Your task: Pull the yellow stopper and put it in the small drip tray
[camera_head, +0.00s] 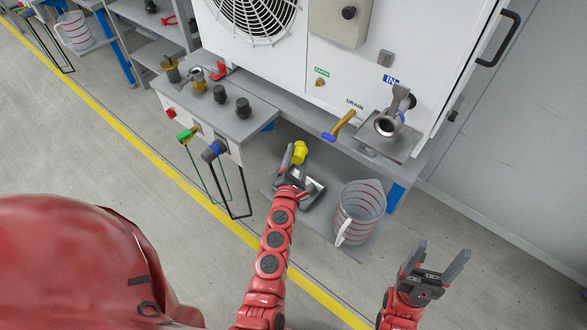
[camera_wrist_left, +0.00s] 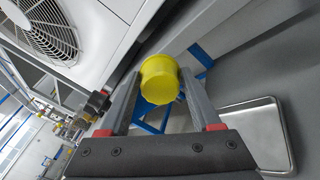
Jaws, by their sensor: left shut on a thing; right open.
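The yellow stopper (camera_head: 300,152) is a short ribbed cap. My left gripper (camera_head: 297,160) is shut on it, and in the left wrist view the stopper (camera_wrist_left: 160,80) sits between the two finger ends. It is held in the air, clear of the drain spout. The small drip tray (camera_head: 317,194) is a shallow metal tray on the low shelf, partly hidden behind my left gripper. In the left wrist view the tray (camera_wrist_left: 284,140) shows below and to the right of the stopper, and its visible part is empty. My right gripper (camera_head: 440,254) is open and empty, off to the right.
A clear jug with red lines (camera_head: 358,214) stands right of the tray on the low shelf (camera_head: 330,243). The drain valve with a blue-tipped handle (camera_head: 341,126) and the inlet pipe (camera_head: 389,122) stick out above. A side bench with hoses (camera_head: 217,150) stands left.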

